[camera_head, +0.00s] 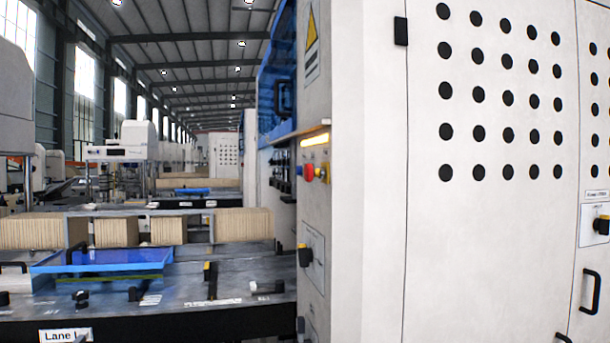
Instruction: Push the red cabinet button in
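The red button (309,173) sits on the narrow side face of the tall white cabinet (365,200), facing left. It is a round mushroom shape and stands out from the panel. From this angle I cannot tell how far in the button is. Neither of my grippers shows in the head view.
A machine bench (225,312) with a blue tray (100,261) and several kraft-coloured stacks (185,229) fills the lower left. Black-and-yellow switch (305,256) projects below the button. The cabinet's broad front, with round vent holes and a black handle (590,290), takes up the right.

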